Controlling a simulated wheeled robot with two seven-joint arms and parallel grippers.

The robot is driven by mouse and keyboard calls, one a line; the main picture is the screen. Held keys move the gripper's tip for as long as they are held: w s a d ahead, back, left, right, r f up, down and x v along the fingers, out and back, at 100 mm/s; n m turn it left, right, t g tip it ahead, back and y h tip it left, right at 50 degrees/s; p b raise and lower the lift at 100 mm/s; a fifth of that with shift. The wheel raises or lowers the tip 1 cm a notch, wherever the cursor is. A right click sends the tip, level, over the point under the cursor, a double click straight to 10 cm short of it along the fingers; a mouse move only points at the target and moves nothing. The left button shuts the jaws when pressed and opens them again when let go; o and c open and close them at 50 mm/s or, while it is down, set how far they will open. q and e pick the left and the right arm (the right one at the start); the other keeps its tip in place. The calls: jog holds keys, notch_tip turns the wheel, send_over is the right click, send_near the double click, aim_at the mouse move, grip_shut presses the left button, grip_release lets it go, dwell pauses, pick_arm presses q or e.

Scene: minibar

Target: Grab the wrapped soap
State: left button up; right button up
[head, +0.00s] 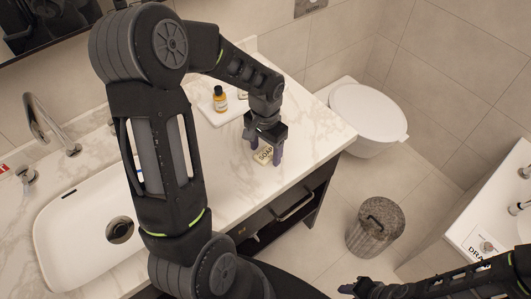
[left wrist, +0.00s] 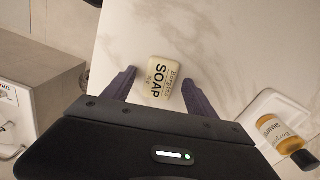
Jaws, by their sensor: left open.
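The wrapped soap (head: 263,154) is a small cream block with dark "SOAP" lettering. It lies on the marble counter near its front right edge. My left gripper (head: 265,150) is over it, pointing down, with its fingers open on either side. In the left wrist view the soap (left wrist: 161,82) lies between the two spread purple-grey fingers (left wrist: 160,92), with a gap to each. My right gripper (head: 362,288) is low at the bottom of the head view, away from the counter; its fingers are too small and dark to read.
A small bottle (head: 220,100) with amber contents stands on a white tray (head: 208,113) behind the soap. A sink (head: 70,240) is at the left. A toilet (head: 365,112) and a lidded bin (head: 375,225) are right of the counter. The counter around the soap is clear.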

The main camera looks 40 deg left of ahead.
aim_at(266, 153)
dwell(0.4)
pick_arm(q)
jog(key=c, duration=1.4)
jog(key=shift+c, duration=0.2)
notch_tip(266, 153, up, 10)
jog(key=b, duration=0.1)
